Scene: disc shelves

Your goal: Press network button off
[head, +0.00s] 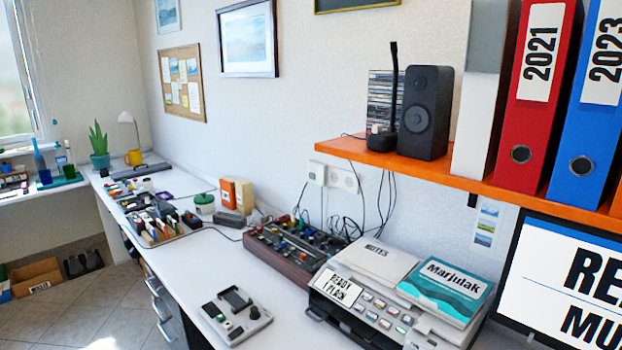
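No button with a readable network label shows. A white and dark printer-like device (320,313) stands on the white desk at the lower right, with a tilted label or screen (338,288) whose top word reads READY. Its sloping front carries several small buttons (379,303), and one at the lower right glows green (401,329). A flat grey device (252,323) with a black bracket and small green and white controls lies on the desk to its left. Neither of my grippers is in view.
A console with several coloured knobs (290,240) stands behind the grey device. Notes and a teal book (446,287) lie on the printer-like device. An orange shelf (440,172) with a black speaker (425,112) and binders overhangs it. The desk's front left (200,262) is clear.

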